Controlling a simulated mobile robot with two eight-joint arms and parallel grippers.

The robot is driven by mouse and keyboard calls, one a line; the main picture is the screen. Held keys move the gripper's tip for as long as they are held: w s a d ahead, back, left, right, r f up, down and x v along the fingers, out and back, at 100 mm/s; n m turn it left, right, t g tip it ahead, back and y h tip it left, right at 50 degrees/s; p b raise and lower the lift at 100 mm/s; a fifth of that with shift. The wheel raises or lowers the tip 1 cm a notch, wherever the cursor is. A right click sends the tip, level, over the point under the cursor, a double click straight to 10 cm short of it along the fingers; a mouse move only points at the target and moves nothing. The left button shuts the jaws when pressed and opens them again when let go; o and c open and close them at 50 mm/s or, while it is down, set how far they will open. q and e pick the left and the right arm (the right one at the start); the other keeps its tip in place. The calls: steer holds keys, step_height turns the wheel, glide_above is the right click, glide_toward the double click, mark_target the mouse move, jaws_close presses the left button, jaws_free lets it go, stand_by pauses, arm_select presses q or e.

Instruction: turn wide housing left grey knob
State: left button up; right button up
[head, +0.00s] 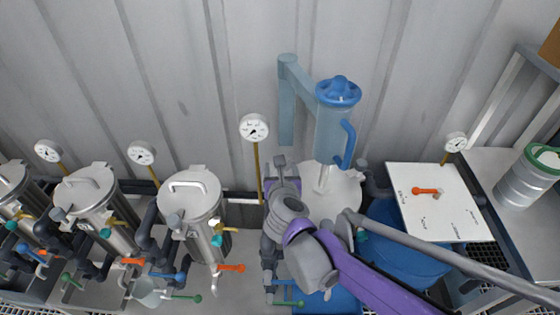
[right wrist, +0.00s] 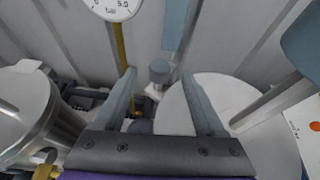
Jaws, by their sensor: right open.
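My right gripper (head: 282,181) comes from below, fingers pointing at the knob. In the right wrist view the gripper (right wrist: 158,78) is open and empty. Contact with the knob cannot be told. My left gripper is not in view.
A pressure gauge (head: 254,128) on a yellow stem rises left of the knob. A steel vessel (head: 190,195) stands further left. A white panel (head: 440,208) is at right. The corrugated wall lies behind.

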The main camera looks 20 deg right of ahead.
steer(key=shift+v, duration=2.7)
steer(key=shift+w, duration=0.1)
